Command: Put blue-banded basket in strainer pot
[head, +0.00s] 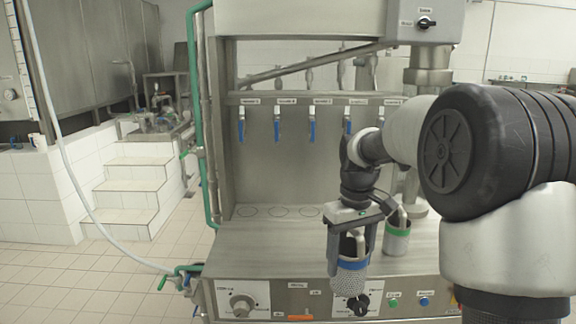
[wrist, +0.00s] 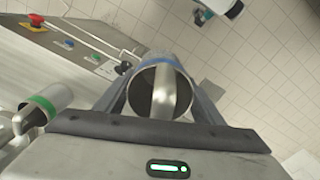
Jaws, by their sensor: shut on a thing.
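The blue-banded basket (head: 350,278) is a mesh metal cylinder with a blue ring near its top. My gripper (head: 348,256) points down and is shut on this basket, holding it upright in front of the machine's counter edge. In the wrist view the blue-banded basket (wrist: 163,64) sits between the two fingers, its round mouth open towards the camera and a metal handle strip crossing it. I cannot make out a strainer pot in either view.
A green-banded basket (head: 397,240) stands on the steel counter (head: 265,238), close right of my gripper. Blue-handled taps (head: 277,128) line the machine's back. The front panel has a knob (head: 242,305) and buttons. A red button (wrist: 36,20) shows in the wrist view. Tiled floor (head: 95,275) is clear at left.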

